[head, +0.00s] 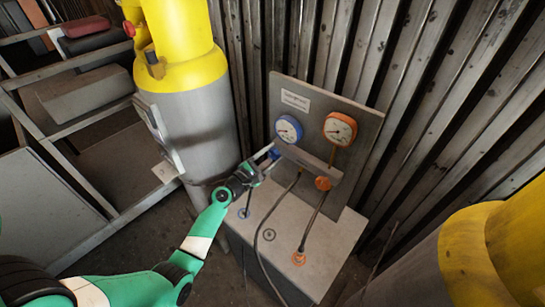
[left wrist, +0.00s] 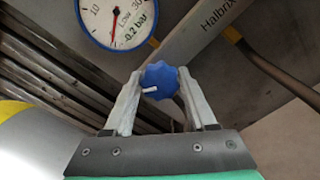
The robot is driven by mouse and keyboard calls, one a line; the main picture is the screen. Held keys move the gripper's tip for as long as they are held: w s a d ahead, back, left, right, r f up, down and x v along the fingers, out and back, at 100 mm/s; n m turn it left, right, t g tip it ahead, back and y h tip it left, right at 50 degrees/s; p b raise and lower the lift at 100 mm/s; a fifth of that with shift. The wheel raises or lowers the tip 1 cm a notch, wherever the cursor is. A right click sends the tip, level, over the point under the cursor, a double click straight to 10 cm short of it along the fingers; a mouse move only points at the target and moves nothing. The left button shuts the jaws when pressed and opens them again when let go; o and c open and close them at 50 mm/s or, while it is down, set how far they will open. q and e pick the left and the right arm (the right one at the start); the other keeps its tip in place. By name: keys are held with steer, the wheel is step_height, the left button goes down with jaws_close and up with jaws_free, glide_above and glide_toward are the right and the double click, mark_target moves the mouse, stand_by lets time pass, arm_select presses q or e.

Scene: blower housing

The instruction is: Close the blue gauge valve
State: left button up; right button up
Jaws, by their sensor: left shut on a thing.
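The blue valve knob (left wrist: 160,80) sits between the two fingers of my left gripper (left wrist: 160,98), which is shut on it. A white mark shows on the knob's lower left face. In the head view the knob (head: 274,153) is a small blue shape at the tip of my left gripper (head: 262,163). The blue-rimmed gauge (head: 288,128) is just above it on the grey panel (head: 345,110). The gauge (left wrist: 118,22) also shows in the left wrist view, its red needle pointing down. My right gripper is not in view.
An orange gauge (head: 340,128) and an orange valve knob (head: 323,183) are to the right on the panel. Hoses run down to the pale cabinet (head: 325,240). Yellow-and-grey cylinders stand at left (head: 195,110) and lower right (head: 430,270). A corrugated wall (head: 450,100) is behind.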

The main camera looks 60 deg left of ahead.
arm_select(q)
steer(key=m+b, duration=0.2)
steer(key=m, duration=0.4)
steer(key=shift+f, duration=0.1)
steer(key=m+b, duration=0.2)
steer(key=m, duration=0.3)
steer(key=shift+m, duration=0.4)
steer(key=o, duration=1.4)
